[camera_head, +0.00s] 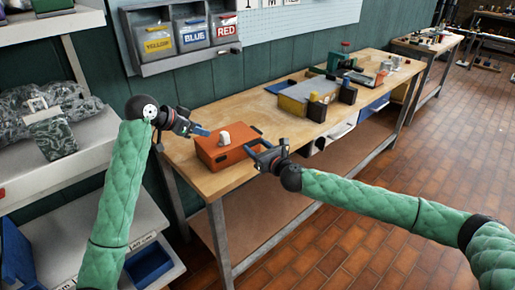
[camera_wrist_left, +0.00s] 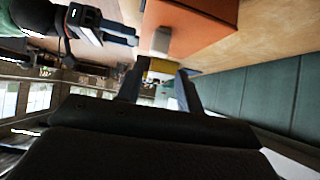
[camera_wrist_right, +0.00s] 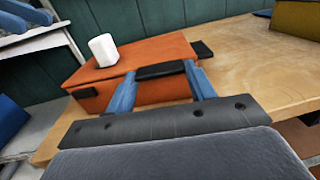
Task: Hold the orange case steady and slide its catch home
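The orange case (camera_head: 237,157) lies closed on the wooden bench and fills the middle of the right wrist view (camera_wrist_right: 150,92). A white block (camera_wrist_right: 103,50) stands on its lid. Small black fittings sit at its front left (camera_wrist_right: 85,93), front middle (camera_wrist_right: 160,70) and right end (camera_wrist_right: 202,50); I cannot tell which part is the catch. My right gripper (camera_head: 262,150) is open at the front, the middle fitting showing between its fingertips; contact is unclear. My left gripper (camera_head: 203,132) is open and empty by the case's back left, near the white block (camera_wrist_left: 160,40).
A grey and yellow toolbox (camera_head: 305,98) stands farther along the bench (camera_head: 205,182), with black holders beside it. Labelled bins (camera_head: 190,38) hang on the wall behind. Shelves (camera_head: 95,135) stand at left. Bare bench top lies between case and toolbox.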

